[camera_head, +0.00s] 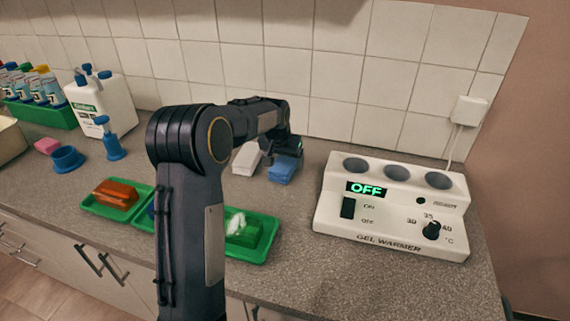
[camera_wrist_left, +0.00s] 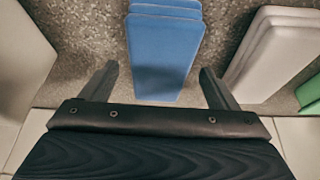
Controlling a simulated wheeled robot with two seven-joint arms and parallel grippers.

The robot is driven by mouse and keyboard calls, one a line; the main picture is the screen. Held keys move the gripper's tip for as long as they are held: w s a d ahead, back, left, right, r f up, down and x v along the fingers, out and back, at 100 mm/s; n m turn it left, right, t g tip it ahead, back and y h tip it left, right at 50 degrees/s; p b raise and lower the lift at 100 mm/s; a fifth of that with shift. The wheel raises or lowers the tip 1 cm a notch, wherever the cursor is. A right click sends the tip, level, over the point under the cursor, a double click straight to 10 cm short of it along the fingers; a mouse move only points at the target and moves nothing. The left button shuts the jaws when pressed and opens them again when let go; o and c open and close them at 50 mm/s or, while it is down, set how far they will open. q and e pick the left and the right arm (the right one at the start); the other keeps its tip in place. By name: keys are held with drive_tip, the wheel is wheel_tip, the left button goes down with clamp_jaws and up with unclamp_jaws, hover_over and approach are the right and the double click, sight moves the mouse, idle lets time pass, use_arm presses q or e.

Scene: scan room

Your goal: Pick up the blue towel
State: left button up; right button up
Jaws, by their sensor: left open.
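The blue towel (camera_head: 284,170) lies folded on the grey speckled counter, left of the gel warmer. My left gripper (camera_head: 282,150) is just behind and above it, partly hidden by its own arm in the head view. In the left wrist view the folded blue towel (camera_wrist_left: 164,50) reaches between the two spread fingers of my left gripper (camera_wrist_left: 158,85). The fingers are open, one on each side, with visible gaps to the towel. My right gripper is not in either view.
A folded white towel (camera_head: 246,158) lies close beside the blue one. The white gel warmer (camera_head: 390,235) stands to the right. Green trays (camera_head: 262,253) lie at the front, partly behind my arm. A white canister (camera_head: 100,105) and blue items stand left. The tiled wall (camera_head: 330,120) is behind.

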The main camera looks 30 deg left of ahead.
use_arm(q)
drive_tip(key=shift+x, duration=0.9)
drive_tip(key=shift+c, duration=0.3)
drive_tip(key=c, duration=1)
drive_tip(key=shift+r, duration=0.2)
